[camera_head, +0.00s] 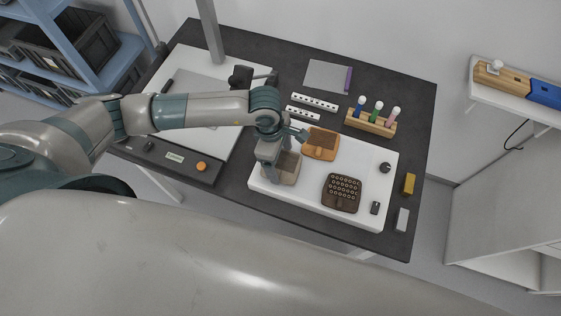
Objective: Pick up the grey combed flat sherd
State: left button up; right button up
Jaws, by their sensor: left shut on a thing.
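A grey-brown flat piece (289,165), which looks like the grey combed sherd, is at the left part of the white board (300,199). My left gripper (272,176) points down over it and is shut on it; the gripper hides part of the piece. Its comb marks are too small to make out, and I cannot tell whether it is clear of the board. An orange-brown sherd (320,145) lies just behind it to the right. A dark brown sherd with rows of rings (342,192) lies farther right. My right gripper is not in view.
A wooden rack (371,124) with blue, green and pink tools stands behind the board. Two white strips with black dots (314,102) lie near it. A black knob (385,168) and a small dark block (375,208) sit on the board's right side. Yellow (409,184) and grey blocks (402,219) lie beyond.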

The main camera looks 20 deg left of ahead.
pick_arm(q)
jog(key=shift+s+d+r+b, duration=0.15)
jog(key=shift+d+r+b, duration=0.15)
jog(key=shift+r, duration=0.3)
jog(key=shift+s+d+r+b, duration=0.15)
jog(key=shift+r+b, duration=0.25)
jog(key=shift+r, duration=0.15)
jog(key=s+d+r+b, duration=0.4)
jog(key=s+d+r, duration=0.2)
jog(key=s+d, duration=0.1)
jog(key=shift+s+d+r, duration=0.2)
jog(key=shift+d+r, duration=0.15)
jog(key=shift+w+a, duration=0.1)
